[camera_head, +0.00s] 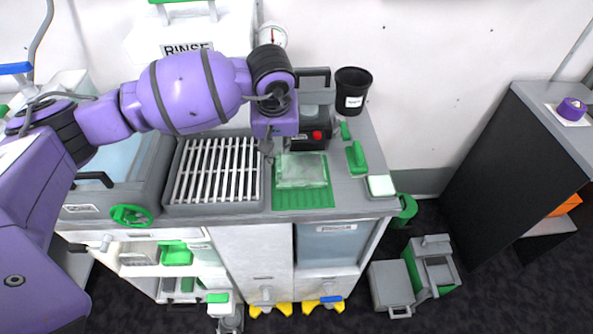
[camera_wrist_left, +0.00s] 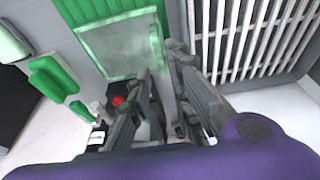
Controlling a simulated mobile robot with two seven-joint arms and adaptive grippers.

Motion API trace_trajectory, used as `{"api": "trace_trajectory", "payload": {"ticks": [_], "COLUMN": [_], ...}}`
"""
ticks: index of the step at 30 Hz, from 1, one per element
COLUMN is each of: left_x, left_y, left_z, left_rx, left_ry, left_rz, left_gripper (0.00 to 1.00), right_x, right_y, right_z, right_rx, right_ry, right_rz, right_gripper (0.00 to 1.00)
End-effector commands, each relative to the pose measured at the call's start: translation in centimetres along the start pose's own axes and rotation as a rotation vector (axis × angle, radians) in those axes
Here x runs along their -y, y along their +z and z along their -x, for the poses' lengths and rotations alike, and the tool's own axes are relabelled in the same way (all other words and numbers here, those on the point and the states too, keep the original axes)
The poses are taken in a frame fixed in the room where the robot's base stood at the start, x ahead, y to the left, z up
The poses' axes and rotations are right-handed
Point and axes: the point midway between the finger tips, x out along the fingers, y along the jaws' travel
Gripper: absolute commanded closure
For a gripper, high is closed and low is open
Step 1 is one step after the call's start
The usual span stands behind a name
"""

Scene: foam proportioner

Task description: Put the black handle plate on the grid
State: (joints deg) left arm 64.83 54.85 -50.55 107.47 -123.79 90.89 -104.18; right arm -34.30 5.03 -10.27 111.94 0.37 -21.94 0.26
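The grid (camera_head: 215,170), a rack of white bars in a grey frame, lies on the worktop left of centre. It shows at the upper right of the left wrist view (camera_wrist_left: 250,35). A black handle (camera_head: 93,179) shows at the front of the left basin; I cannot tell whether it belongs to the black handle plate. My left gripper (camera_head: 272,152) points down between the grid and a clear plate (camera_head: 302,171). In the left wrist view its fingertips (camera_wrist_left: 163,60) are partly apart beside the clear plate (camera_wrist_left: 118,47), with nothing clearly held. My right gripper is not in view.
The clear plate rests on a green ribbed mat (camera_head: 303,199). Behind it stands a dark unit with a red button (camera_head: 317,135). A green handle (camera_head: 357,157) and a black cup (camera_head: 352,88) stand to the right. A green wheel (camera_head: 131,216) projects at the front.

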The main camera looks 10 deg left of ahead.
Motion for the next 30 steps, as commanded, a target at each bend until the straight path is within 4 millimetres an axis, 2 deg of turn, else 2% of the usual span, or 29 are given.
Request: {"api": "trace_trajectory", "payload": {"ticks": [5, 12, 18, 24, 25, 29, 30], "left_x": [0.1, 0.2, 0.2, 0.2, 0.2, 0.2, 0.2], "left_y": [0.2, 0.6, 0.5, 0.5, 0.5, 0.5, 0.5], "left_z": [-2.1, -5.2, -7.2, -7.3, -7.3, -7.3, -7.3], "left_rx": [0.004, 0.003, 0.003, 0.003, 0.003, 0.003, 0.003], "left_ry": [-0.002, -0.002, -0.002, -0.002, -0.002, -0.002, -0.002], "left_rz": [0.002, 0.003, 0.001, 0.0, 0.0, 0.0, 0.0], "left_gripper": [0.81, 0.81, 0.81, 0.81, 0.83, 1.0, 1.0], "right_x": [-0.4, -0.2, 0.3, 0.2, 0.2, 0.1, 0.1], "right_y": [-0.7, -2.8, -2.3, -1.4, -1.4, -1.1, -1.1], "right_z": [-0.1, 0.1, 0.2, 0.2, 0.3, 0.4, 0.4], "right_rx": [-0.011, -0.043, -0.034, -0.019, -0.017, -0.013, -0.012], "right_ry": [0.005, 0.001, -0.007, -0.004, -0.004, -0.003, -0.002], "right_rz": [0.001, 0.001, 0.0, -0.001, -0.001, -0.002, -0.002], "right_gripper": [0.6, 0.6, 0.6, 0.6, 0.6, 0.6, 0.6]}}
